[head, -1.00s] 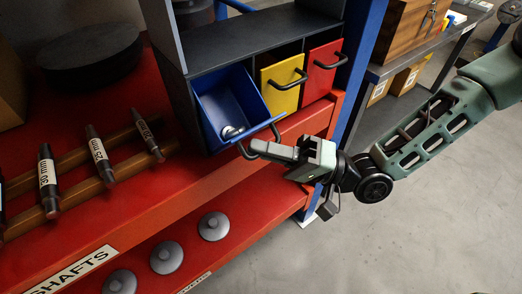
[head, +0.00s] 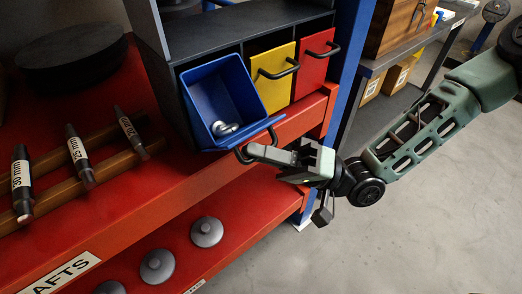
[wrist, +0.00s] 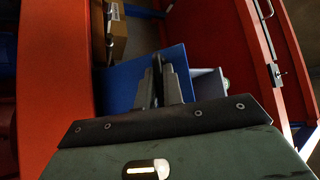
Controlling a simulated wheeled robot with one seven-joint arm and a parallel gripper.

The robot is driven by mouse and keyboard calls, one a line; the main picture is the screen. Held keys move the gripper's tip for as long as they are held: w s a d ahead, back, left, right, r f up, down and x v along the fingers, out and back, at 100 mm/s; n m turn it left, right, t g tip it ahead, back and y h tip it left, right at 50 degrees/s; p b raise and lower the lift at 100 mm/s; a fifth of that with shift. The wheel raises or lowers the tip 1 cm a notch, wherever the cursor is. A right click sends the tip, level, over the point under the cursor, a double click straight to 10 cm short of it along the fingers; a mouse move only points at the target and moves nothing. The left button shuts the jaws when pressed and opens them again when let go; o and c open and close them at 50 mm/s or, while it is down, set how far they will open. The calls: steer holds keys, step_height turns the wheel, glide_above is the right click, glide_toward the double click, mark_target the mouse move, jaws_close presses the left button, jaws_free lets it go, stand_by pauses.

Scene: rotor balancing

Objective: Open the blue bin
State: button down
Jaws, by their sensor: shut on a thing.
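The blue bin (head: 222,96) sits in the left bay of the dark bin rack, pulled out and tilted forward. Its open top shows a few grey metal parts (head: 225,127) inside. My gripper (head: 256,151) is at the bin's front, shut on its dark handle (head: 262,134). In the wrist view my gripper's fingers (wrist: 160,85) are close together in front of the blue bin face (wrist: 130,80). The fingers hide most of the handle there.
A yellow bin (head: 274,78) and a red bin (head: 315,65) stand shut to the right of the blue one. Below is a red shelf edge (head: 190,165) with grey discs (head: 207,232) on the lower level. Labelled shafts (head: 80,158) lie at the left. Grey floor (head: 420,220) is free at the right.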

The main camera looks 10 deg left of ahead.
steer(key=c, duration=1.5)
jaws_free()
steer(key=b+v, duration=0.2)
steer(key=v, duration=1.5)
steer(key=shift+w+d+f, duration=0.1)
steer(key=shift+d, duration=0.1)
